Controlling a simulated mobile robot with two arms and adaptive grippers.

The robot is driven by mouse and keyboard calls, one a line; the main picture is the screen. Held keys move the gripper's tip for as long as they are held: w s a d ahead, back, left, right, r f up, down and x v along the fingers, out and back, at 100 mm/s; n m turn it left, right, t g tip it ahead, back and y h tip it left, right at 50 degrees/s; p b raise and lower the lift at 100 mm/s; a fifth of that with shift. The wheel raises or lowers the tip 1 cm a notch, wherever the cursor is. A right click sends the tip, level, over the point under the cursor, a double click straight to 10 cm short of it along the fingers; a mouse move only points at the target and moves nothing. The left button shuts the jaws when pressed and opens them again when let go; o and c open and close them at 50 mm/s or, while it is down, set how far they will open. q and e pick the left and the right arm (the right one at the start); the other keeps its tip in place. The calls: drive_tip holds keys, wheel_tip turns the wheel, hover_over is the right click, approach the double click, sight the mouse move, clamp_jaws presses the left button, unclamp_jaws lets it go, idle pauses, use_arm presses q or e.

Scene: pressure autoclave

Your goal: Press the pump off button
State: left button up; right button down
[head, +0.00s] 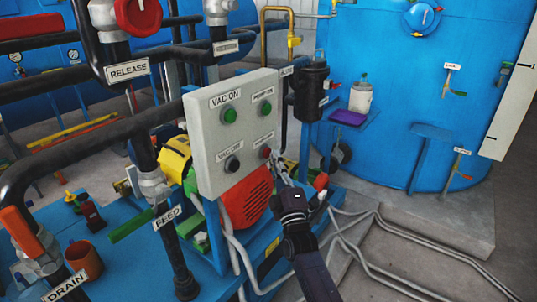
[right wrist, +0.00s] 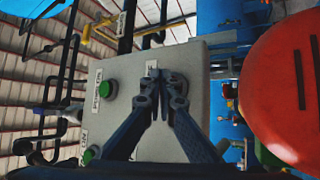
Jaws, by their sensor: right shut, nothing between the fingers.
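My left gripper is out of view.
A red motor cover (head: 247,197) sits below the panel. Valves and dark pipes (head: 90,140) fill the left. A blue tank (head: 400,90) stands behind at right, with a bottle on a small shelf. Grey conduits run along the floor at lower right.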

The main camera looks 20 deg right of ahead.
drive_tip(key=shift+w+a, duration=0.25)
drive_tip(key=shift+w, duration=0.2)
idle(0.5)
drive_tip(key=shift+s, duration=0.15)
drive_tip(key=shift+s+d+p, duration=0.35)
drive_tip(key=shift+s+d, duration=0.05)
drive_tip(key=shift+s, duration=0.25)
drive_tip(key=s+d, duration=0.1)
drive_tip(key=s+p, duration=0.1)
drive_tip(key=s, duration=0.1)
drive_tip(key=s+d+p, duration=0.1)
drive_tip(key=shift+s+d, duration=0.15)
drive_tip(key=shift+d, duration=0.15)
drive_tip(key=shift+f, duration=0.1)
idle(0.8)
